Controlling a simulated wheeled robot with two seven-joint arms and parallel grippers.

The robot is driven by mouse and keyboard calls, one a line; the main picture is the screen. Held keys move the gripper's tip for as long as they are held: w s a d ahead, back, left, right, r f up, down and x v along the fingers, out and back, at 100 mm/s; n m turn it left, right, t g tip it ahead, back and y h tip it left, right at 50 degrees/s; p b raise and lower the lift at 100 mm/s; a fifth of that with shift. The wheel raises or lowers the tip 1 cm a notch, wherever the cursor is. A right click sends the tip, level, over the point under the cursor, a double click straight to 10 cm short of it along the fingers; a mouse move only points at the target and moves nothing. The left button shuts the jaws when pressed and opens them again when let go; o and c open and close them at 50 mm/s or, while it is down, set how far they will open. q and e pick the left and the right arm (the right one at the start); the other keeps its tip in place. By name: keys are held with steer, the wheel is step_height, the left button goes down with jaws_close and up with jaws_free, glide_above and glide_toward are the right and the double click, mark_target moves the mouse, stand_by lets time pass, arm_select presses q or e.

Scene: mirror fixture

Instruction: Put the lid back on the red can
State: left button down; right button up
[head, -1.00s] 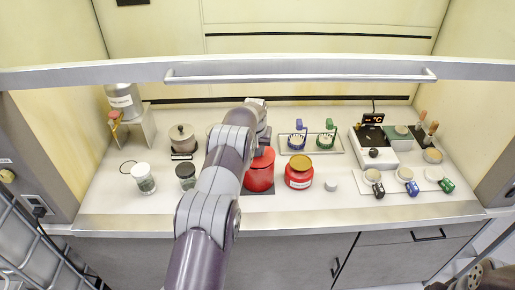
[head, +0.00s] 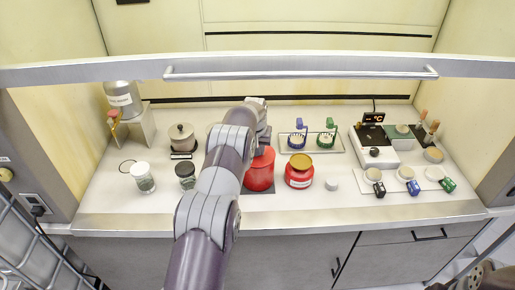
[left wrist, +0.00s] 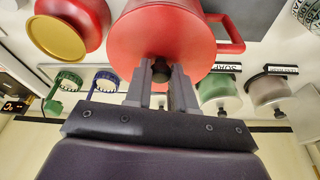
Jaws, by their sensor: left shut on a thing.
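The red can (head: 258,181) stands on a dark mat in the middle of the bench, partly hidden behind my left arm in the head view. In the left wrist view, the red can's side handle (left wrist: 231,35) sticks out to the right. My left gripper (left wrist: 161,82) is shut on the dark knob of the red lid (left wrist: 160,30). The lid is over the can; I cannot tell whether it rests on the rim or is slightly above it. My right gripper's fingers are not in view.
A red jar with a gold lid (head: 299,177) stands close to the right of the can. A tray with blue and green holders (head: 340,147) lies behind. Two small jars (head: 143,178) stand left of my arm. A metal bar (head: 300,72) crosses the front above the bench.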

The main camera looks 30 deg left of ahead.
arm_select(q)
steer(key=shift+c, duration=2)
jaws_free()
steer(key=shift+r+p, duration=1.85)
steer(key=shift+r, duration=1.7)
jaws_close()
